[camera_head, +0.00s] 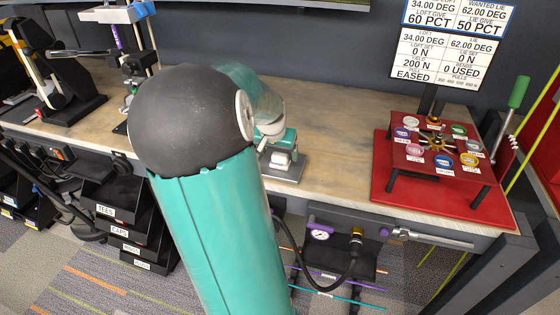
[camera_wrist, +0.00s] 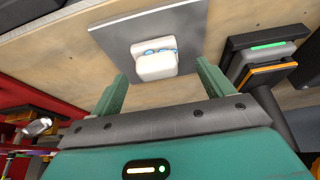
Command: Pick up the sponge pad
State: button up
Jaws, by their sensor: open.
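A white rounded block (camera_wrist: 156,66), which looks like the sponge pad, sits on a grey square plate (camera_wrist: 118,38) on the wooden bench. Bluish marks show along its far side. In the head view the white block (camera_head: 281,158) is small and partly covered by my arm, with the grey plate (camera_head: 290,174) under it. My gripper (camera_wrist: 162,74) is open, with its two green fingers spread to the left and right of the block in the wrist view. The fingers appear apart from it. I cannot tell the height gap. In the head view my arm hides most of the gripper.
A red mat (camera_head: 385,190) with a small stand of round labelled pots (camera_head: 434,145) lies to the right. A black device with green and orange strips (camera_wrist: 265,60) is beside the plate. Clamp-like machines (camera_head: 70,80) stand at the left. Bare bench (camera_head: 330,110) shows behind.

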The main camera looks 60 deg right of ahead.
aim_at(280, 155)
jog(key=shift+x, duration=1.5)
jog(key=shift+s, duration=0.15)
jog(key=c, duration=1.1)
notch_tip(280, 155, up, 10)
jog(key=shift+r, duration=0.1)
